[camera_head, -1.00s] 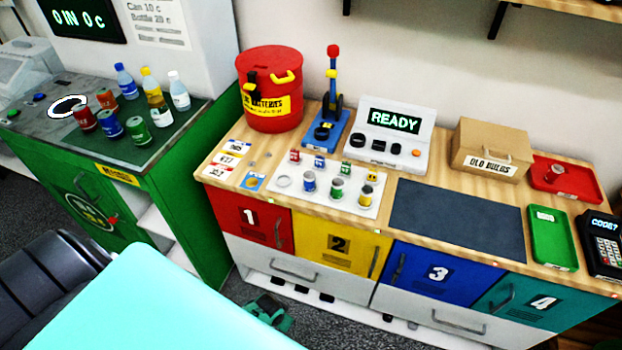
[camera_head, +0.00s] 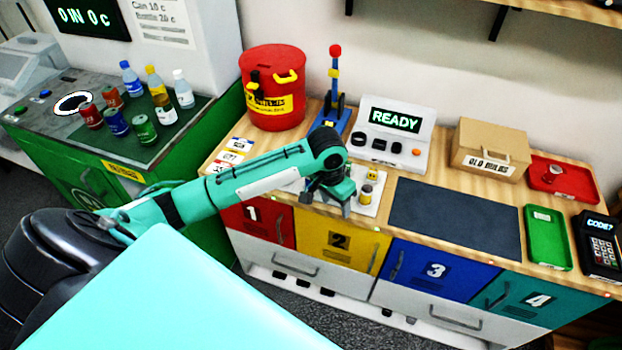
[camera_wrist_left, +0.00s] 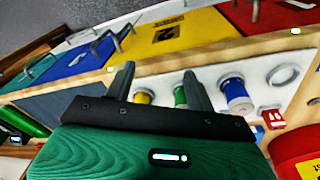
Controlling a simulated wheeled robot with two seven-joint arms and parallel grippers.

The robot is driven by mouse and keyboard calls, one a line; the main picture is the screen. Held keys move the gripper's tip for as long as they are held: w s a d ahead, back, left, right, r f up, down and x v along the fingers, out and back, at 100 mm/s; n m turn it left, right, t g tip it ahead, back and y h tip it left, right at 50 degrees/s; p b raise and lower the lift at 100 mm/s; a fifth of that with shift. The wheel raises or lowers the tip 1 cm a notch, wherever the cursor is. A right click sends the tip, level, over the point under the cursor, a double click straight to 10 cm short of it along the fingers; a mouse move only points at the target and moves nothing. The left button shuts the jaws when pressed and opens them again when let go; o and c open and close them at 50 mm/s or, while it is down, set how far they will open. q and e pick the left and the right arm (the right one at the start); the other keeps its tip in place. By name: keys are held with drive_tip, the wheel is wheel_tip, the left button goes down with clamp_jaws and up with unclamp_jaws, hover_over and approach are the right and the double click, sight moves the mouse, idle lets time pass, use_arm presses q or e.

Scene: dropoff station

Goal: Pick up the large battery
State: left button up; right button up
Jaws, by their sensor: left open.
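Short upright cylinders, apparently batteries, stand on a white board on the wooden counter. In the left wrist view they are blue (camera_wrist_left: 236,95), green (camera_wrist_left: 180,97) and yellow (camera_wrist_left: 144,98); the blue one looks biggest there. A round spot (camera_wrist_left: 283,76) beside the blue one is empty. My left gripper (camera_head: 332,204) is over the board, open and empty. In the wrist view its fingers (camera_wrist_left: 157,73) straddle the line of sight to the yellow cylinder; one finger partly covers the green one. My right gripper is out of view.
A red battery bin (camera_head: 272,105) and a blue lever device (camera_head: 333,115) stand behind my arm. A READY console (camera_head: 391,140) stands behind the board. The dark mat (camera_head: 455,217) is clear. A red tray (camera_head: 590,185) at right holds a small round object.

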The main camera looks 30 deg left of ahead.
use_arm(q)
drive_tip(key=w+a+r+n+g+y, duration=0.1)
drive_tip(key=w+a+r+n, duration=0.3)
drive_tip(key=a+r, duration=0.75)
drive_tip(key=shift+m, duration=0.5)
drive_tip(key=f, duration=0.2)
drive_tip(key=f+p, duration=0.1)
drive_tip(key=f, duration=0.2)
drive_tip(key=f+p, duration=0.1)
drive_tip(key=f, duration=0.1)
drive_tip(key=shift+w+d+f, duration=0.15)
drive_tip(key=shift+w+f, duration=0.1)
drive_tip(key=shift+w, duration=0.15)
drive_tip(key=f+p, duration=0.1)
drive_tip(key=f, duration=0.2)
drive_tip(key=f+p, duration=0.1)
drive_tip(key=shift+w+f+p, duration=0.35)
drive_tip(key=shift+w, duration=0.05)
drive_tip(key=shift+f, duration=0.3)
drive_tip(key=c, duration=1.1)
